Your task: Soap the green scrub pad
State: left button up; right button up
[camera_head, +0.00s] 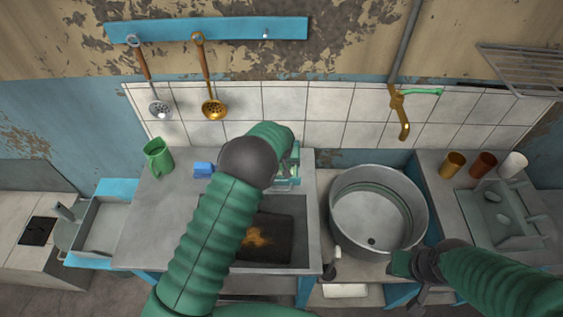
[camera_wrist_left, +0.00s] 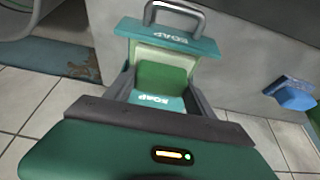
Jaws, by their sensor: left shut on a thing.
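In the head view the dispenser (camera_head: 291,168) is partly hidden behind my left arm. My left gripper (camera_wrist_left: 163,82) is shut on the green scrub pad (camera_wrist_left: 162,76), with a finger on each side. The pad is at the dispenser's pale front; I cannot tell whether they touch. My right gripper (camera_head: 424,296) is low in front of the round basin, seen small; its jaws are unclear.
A blue sponge (camera_head: 203,169) and green mug (camera_head: 158,157) stand on the left counter. A dark pan with an orange-brown stain (camera_head: 275,240) lies in the sink behind my left arm. A big metal basin (camera_head: 378,210) is right of it. Cups (camera_head: 483,164) stand at the right.

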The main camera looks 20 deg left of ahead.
pick_arm(q)
jog(key=shift+s, duration=0.1)
dwell(0.3)
jog(key=shift+r+p, duration=2.35)
jog(key=shift+r, duration=1.15)
